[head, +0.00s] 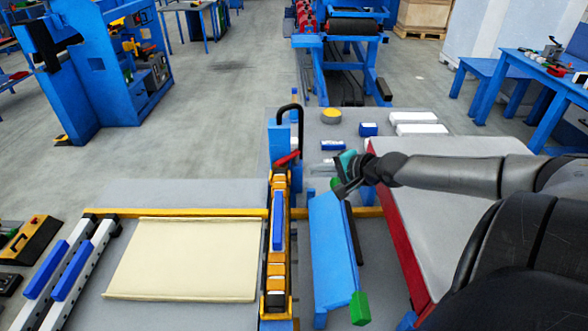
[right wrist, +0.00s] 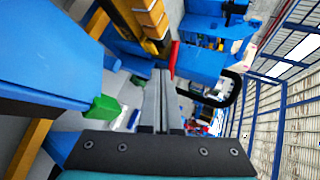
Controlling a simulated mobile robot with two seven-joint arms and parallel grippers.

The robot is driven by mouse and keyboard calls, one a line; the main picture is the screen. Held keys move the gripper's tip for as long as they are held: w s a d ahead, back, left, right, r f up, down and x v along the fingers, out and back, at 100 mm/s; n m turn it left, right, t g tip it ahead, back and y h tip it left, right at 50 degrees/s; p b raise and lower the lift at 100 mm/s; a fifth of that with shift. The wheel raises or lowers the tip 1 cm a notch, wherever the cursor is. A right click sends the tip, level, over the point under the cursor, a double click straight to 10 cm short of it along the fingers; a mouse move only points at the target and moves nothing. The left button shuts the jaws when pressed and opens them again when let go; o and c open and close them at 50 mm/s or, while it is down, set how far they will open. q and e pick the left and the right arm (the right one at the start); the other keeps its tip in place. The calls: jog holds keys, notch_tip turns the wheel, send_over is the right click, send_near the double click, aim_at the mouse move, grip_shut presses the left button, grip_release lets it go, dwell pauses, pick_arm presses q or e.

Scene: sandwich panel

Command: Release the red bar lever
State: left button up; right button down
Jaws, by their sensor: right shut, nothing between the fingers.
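The red bar lever (head: 288,158) sits at the far end of the orange and black clamp rail (head: 278,235), beside a black hooped handle (head: 291,110). In the right wrist view the red lever (right wrist: 174,58) shows just beyond my fingertips, with the black hoop (right wrist: 228,90) to its right. My right gripper (head: 322,170) is shut and empty, a little right of the lever in the head view. In the right wrist view its grey fingers (right wrist: 160,85) lie together, and I cannot tell whether they touch the lever. My left gripper is not in view.
A cream panel (head: 185,260) lies left of the rail. A blue angled plate (head: 330,250) with green ends stands close below my right gripper. A red-edged table (head: 400,235) is at right. Small blue and white blocks and a yellow round (head: 331,115) lie behind.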

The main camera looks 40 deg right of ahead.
aim_at(286, 162)
jog(key=shift+w+r+b+x, duration=0.15)
jog(key=shift+r+b+x, duration=0.15)
jog(key=shift+b+x, duration=0.85)
jog(key=shift+w+r+b+x, duration=0.2)
jog(key=shift+b+x, duration=0.4)
jog(key=shift+x, duration=1.1)
jog(key=shift+w+r+b+x, duration=0.15)
jog(key=shift+r+b+x, duration=0.2)
jog(key=shift+b+x, duration=0.8)
jog(key=shift+w+a+f+p, duration=0.1)
jog(key=shift+w+p, duration=0.1)
jog(key=shift+p, duration=0.1)
